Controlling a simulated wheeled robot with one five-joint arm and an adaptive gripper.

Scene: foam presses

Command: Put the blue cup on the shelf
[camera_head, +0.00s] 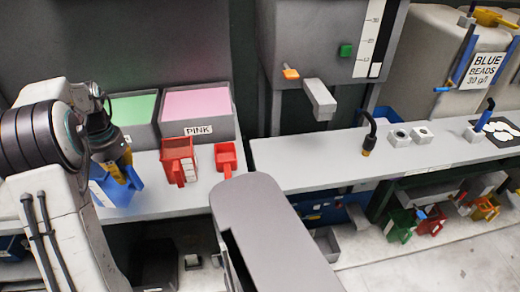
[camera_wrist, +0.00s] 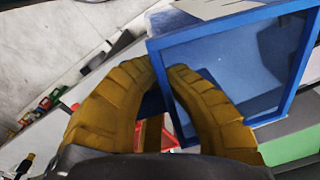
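The blue cup (camera_head: 115,188) is a square-mouthed scoop at the left end of the grey counter in the head view. It looks tilted there, and I cannot tell whether it touches the counter. My gripper (camera_head: 126,168), with yellow fingers, is at its upper side. In the wrist view the cup's open mouth and blue rim (camera_wrist: 296,75) fill the upper right. The fingertips of my gripper (camera_wrist: 164,72) close in on a blue part at the cup's near side, likely its handle, which they partly hide. The grey shelf (camera_head: 330,165) stretches right under the machine.
A larger red cup (camera_head: 178,160) and a smaller red cup (camera_head: 226,158) stand right of the blue cup. Behind are green (camera_head: 133,108) and pink (camera_head: 196,103) bead bins. A black hose (camera_head: 368,135) and white blocks (camera_head: 398,138) occupy the right shelf; its left part is clear.

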